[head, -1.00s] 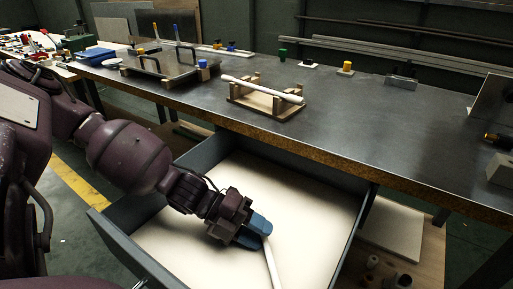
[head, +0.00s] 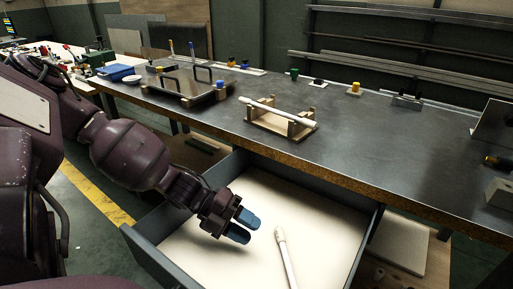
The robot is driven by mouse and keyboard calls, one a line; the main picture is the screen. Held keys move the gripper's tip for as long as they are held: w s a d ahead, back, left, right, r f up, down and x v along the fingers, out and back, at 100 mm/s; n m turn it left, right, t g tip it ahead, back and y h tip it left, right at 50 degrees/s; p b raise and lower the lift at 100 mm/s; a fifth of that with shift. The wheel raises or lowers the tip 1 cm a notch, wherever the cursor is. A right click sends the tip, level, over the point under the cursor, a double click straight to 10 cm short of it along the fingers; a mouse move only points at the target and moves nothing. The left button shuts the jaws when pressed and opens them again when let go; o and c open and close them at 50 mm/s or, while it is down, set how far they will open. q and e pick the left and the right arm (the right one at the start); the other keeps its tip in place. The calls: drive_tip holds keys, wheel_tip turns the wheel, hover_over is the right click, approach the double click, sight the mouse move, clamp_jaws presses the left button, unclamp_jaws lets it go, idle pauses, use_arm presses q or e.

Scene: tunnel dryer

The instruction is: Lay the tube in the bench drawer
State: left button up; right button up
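A white tube (head: 286,258) lies in the open bench drawer (head: 146,251), on its pale floor, with its near end cut off by the bottom of the head view. My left gripper (head: 246,228) is over the drawer, to the left of the tube's far end. Its two blue fingers are apart with nothing between them, and a gap shows between them and the tube. A second white tube (head: 279,113) rests on a wooden cradle (head: 262,125) on the bench top. My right gripper is not in view.
The dark bench top (head: 390,140) carries a metal tray (head: 185,92) with black handles and several small coloured pieces at the back. The bench's front edge overhangs the drawer's back. The drawer floor right of the tube is clear.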

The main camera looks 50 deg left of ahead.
use_arm(q)
drive_tip(key=p+v, duration=0.1)
drive_tip(key=v, duration=0.3)
drive_tip(key=shift+r, duration=0.25)
drive_tip(key=shift+s+a+p, duration=0.2)
drive_tip(key=shift+a+p, duration=0.15)
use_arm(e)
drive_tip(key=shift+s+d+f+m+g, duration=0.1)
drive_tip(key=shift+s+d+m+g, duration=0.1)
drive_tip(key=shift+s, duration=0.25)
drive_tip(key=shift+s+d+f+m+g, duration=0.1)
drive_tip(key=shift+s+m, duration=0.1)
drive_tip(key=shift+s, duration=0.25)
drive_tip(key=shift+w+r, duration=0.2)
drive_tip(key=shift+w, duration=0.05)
